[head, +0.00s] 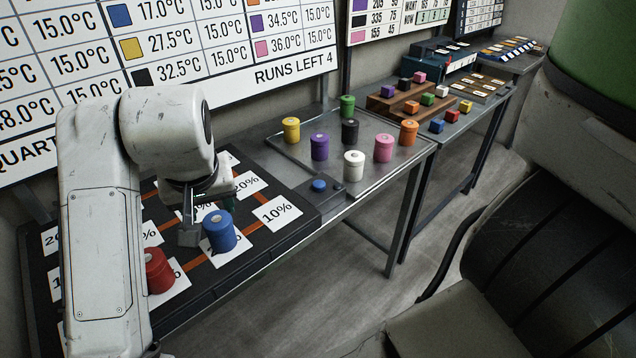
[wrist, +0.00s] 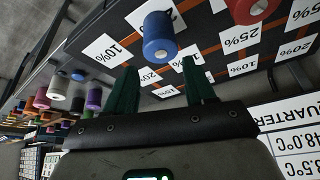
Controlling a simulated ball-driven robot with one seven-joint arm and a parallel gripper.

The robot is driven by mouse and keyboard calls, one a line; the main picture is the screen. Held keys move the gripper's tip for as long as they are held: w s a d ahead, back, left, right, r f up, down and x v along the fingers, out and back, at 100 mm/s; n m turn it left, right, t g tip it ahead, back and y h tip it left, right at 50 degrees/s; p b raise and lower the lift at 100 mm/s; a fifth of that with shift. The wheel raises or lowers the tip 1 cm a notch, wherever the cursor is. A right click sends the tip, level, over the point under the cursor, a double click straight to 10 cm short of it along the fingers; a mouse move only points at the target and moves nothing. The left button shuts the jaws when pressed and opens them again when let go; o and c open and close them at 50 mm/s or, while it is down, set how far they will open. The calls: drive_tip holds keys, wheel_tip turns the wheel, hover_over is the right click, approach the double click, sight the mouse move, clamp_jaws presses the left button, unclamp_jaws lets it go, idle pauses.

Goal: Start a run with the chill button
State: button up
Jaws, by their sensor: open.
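A small blue button (head: 319,185) sits on a dark box at the near left corner of the steel tray. It is the only button I make out, and I cannot read a chill label on it. My gripper (head: 205,212) is over the dark percentage board, left of the button and apart from it. In the wrist view my gripper (wrist: 160,66) has its two green fingers spread, with nothing between them. A blue canister (head: 219,232) stands on a white card close beside my fingers, and it also shows beyond the fingertips in the wrist view (wrist: 158,38).
A red canister (head: 158,270) stands on the dark board (head: 285,185), partly behind my arm. Several coloured canisters stand on the steel tray (head: 405,150). Wooden steps (head: 398,105) with small blocks are farther back. A temperature wall chart (head: 290,68) hangs behind. Floor is open in front.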

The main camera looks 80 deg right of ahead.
clamp_jaws()
idle(1.2)
